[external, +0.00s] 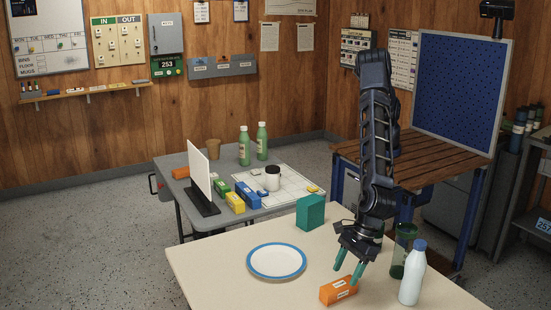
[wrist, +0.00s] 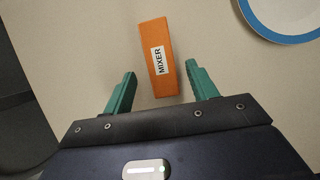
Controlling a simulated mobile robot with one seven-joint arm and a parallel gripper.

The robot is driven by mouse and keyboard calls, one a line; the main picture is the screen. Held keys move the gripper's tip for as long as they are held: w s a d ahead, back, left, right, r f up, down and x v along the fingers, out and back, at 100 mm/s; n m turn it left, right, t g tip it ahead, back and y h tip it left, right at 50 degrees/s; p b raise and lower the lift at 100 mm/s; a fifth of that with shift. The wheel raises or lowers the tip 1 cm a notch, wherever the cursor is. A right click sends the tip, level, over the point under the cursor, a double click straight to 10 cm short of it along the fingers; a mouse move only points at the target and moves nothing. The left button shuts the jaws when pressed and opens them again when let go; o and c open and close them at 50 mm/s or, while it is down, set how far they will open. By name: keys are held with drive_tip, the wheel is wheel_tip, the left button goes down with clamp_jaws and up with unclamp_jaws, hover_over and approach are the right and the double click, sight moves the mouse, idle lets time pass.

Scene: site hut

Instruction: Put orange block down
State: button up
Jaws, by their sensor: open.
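The orange block (external: 338,291) lies on the cream table (external: 215,262) near its front edge, to the right of the plate. In the wrist view the orange block (wrist: 160,58) carries a white label reading "MIXER" and lies ahead of the fingers, its near end roughly between the fingertips. My gripper (external: 350,268) points down just above and behind the block in the external view. Its two green fingers are spread on either side with gaps to the block in the wrist view (wrist: 158,70). Nothing is held.
A white plate with a blue rim (external: 277,261) lies left of the block. A white bottle with a blue cap (external: 412,275) and a dark green glass (external: 402,250) stand close to the right. A teal block (external: 310,212) stands at the table's back. The front left is clear.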

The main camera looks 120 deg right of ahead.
drive_tip(key=v, duration=0.6)
drive_tip(key=d+r+m, duration=0.7)
drive_tip(key=d+r, duration=1)
drive_tip(key=r, duration=0.1)
drive_tip(key=s+d+r+m, duration=0.3)
drive_tip(key=d+r, duration=0.2)
drive_tip(key=d, duration=0.2)
drive_tip(key=s+d+r+m+h, duration=0.1)
drive_tip(key=s+d+r+m, duration=0.25)
drive_tip(key=d, duration=0.35)
drive_tip(key=s+d+r+m, duration=0.2)
drive_tip(key=d+r+m, duration=0.1)
drive_tip(key=d+r, duration=0.3)
drive_tip(key=s+d+r+m, duration=0.2)
drive_tip(key=s+d+m, duration=0.3)
drive_tip(key=s+d, duration=0.3)
drive_tip(key=s+d+r+m, duration=0.3)
drive_tip(key=s+d+m, duration=0.1)
drive_tip(key=s+d, duration=0.4)
drive_tip(key=s+d+f+m, duration=0.1)
drive_tip(key=s+d+m, duration=0.1)
drive_tip(key=s, duration=0.4)
drive_tip(key=s+d+f+m, duration=0.1)
drive_tip(key=s+d+m, duration=0.2)
drive_tip(key=s+m, duration=0.2)
drive_tip(key=s+d+f+m+y, duration=0.1)
drive_tip(key=s+d+m, duration=0.2)
drive_tip(key=s, duration=0.5)
drive_tip(key=shift+f, duration=0.35)
